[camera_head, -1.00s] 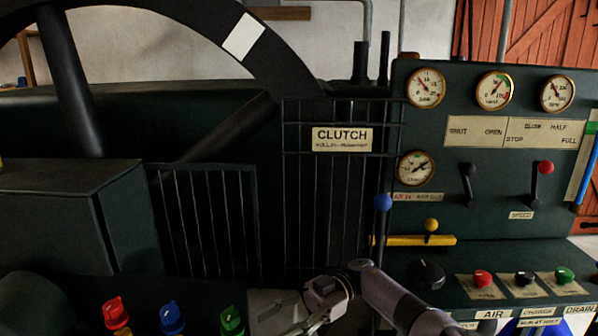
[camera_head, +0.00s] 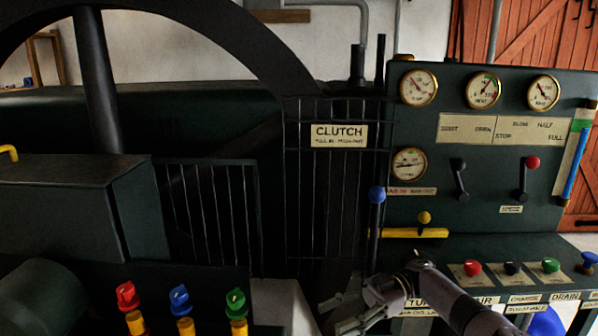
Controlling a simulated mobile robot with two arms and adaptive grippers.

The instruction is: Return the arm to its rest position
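My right arm comes in from the bottom right, in front of the control desk. Its gripper (camera_head: 346,313) is at the bottom, right of centre, with its pale fingers pointing lower left. The fingers look parted with nothing between them. The gripper is below the blue-knobbed clutch lever (camera_head: 377,196) and apart from it. The arm hides part of the desk and its labels. My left gripper is not in view.
Red, blue and green taps (camera_head: 180,300) stand at the bottom left. The desk has red, black and green buttons (camera_head: 512,268). Above it is a gauge panel (camera_head: 470,130) with levers. A barred guard (camera_head: 215,215) and large flywheel (camera_head: 97,80) are at left.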

